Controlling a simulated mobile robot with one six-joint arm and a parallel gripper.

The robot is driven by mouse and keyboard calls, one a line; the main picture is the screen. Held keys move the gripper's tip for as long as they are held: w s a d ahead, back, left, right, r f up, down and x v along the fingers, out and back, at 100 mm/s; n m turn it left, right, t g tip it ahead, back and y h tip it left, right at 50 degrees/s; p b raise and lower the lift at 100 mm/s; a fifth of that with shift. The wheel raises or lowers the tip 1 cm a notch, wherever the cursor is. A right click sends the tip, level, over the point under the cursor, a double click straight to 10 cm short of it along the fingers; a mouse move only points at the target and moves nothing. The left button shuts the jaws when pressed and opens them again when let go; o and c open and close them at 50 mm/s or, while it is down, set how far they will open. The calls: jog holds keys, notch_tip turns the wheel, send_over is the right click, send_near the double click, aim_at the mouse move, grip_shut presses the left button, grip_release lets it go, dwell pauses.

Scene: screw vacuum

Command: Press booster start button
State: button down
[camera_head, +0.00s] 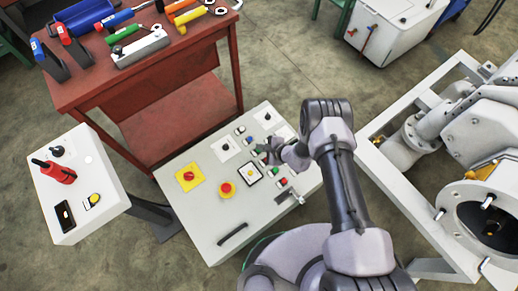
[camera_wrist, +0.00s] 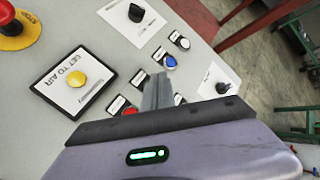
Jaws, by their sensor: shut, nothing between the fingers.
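My gripper (camera_head: 266,152) is shut and empty, low over the button rows. In the wrist view its closed fingertips (camera_wrist: 158,80) are among the small buttons. A red button (camera_wrist: 128,110) is left of the fingers, and a blue button (camera_wrist: 170,62) is just beyond them. A white button (camera_wrist: 184,43) is farther off. The fingers partly hide the buttons around them, and I cannot tell whether they touch one.
A yellow button (camera_wrist: 77,78) on a framed plate, a red emergency stop (camera_head: 227,189), a yellow-plated red switch (camera_head: 189,177) and black knobs (camera_wrist: 137,13) are also on the panel. A white pedestal box (camera_head: 105,205) stands left, a red tool bench (camera_head: 190,110) behind, and white machinery (camera_head: 410,155) right.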

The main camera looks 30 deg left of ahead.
jog(key=shift+r+p, duration=1.85)
jog(key=shift+r, duration=0.6)
